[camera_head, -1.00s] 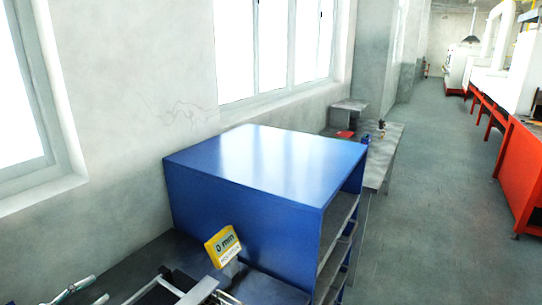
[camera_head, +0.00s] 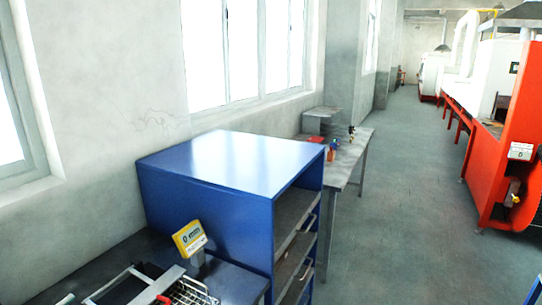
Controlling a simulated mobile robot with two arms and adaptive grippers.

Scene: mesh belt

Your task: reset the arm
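Neither of my grippers can be made out in the head view. No arm of mine shows clearly. At the bottom left, a metal frame with a wire basket and a red handle (camera_head: 165,299) stands on a dark worktop, cut off by the lower picture edge.
A blue cabinet (camera_head: 205,210) with open shelves stands by the wall. A yellow display (camera_head: 188,238) stands before it. Behind is a grey table (camera_head: 345,155) with small items. Red and white machinery (camera_head: 497,145) lines the right. The grey floor (camera_head: 395,220) between is clear.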

